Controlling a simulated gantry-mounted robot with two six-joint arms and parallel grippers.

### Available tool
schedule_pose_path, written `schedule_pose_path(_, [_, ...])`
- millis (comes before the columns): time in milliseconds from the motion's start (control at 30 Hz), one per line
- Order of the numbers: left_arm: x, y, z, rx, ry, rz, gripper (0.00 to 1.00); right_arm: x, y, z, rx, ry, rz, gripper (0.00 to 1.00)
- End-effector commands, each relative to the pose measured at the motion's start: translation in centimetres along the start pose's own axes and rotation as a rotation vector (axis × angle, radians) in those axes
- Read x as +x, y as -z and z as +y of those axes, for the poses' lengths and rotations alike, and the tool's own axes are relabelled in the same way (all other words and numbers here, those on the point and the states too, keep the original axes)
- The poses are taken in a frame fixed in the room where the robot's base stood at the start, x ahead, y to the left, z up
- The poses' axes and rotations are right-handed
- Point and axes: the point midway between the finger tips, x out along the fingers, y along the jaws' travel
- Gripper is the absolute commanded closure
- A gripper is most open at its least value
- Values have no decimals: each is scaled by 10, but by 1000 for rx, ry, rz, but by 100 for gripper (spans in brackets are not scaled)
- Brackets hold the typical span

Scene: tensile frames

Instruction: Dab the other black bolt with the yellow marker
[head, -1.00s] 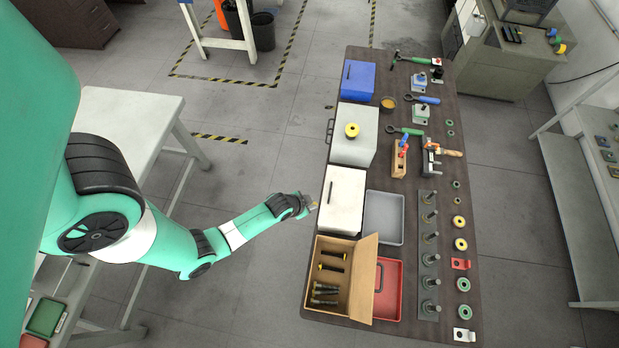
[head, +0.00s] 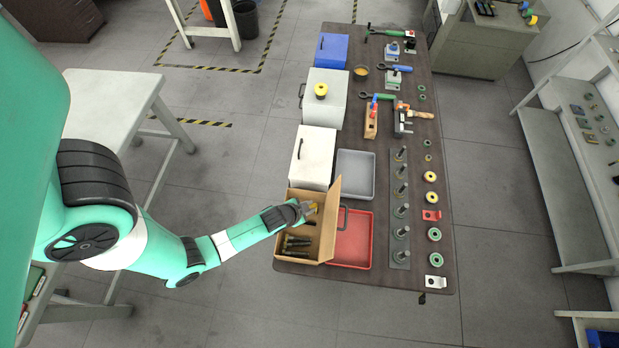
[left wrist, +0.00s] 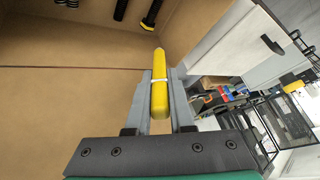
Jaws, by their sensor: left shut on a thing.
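My left gripper (head: 308,208) is shut on the yellow marker (left wrist: 159,98), held between its two fingers with its pale tip pointing away from the wrist. In the head view the gripper is over the open cardboard box (head: 328,226). Several black bolts (head: 296,243) lie in the box, partly hidden by my arm. In the left wrist view one black bolt (left wrist: 151,14) with a yellow end lies beyond the marker tip, apart from it. Another dark bolt (left wrist: 121,10) lies to its left, cut off by the frame edge. My right gripper is not in view.
A red tray (head: 358,245) stands right of the box, and a grey tray (head: 355,175) farther back. A white box (head: 313,158) stands just behind the cardboard box. A plate with upright bolts (head: 400,212) and several rings lie farther right.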

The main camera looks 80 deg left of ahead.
Motion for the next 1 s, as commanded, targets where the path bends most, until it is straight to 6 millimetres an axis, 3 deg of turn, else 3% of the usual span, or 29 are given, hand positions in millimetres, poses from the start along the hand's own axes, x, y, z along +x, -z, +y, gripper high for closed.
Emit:
schedule_pose_path(400, [36,-25,12,0,0,0,100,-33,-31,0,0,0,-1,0])
schedule_pose_path(1000, [35,-24,11,0,0,-1,100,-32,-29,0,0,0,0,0])
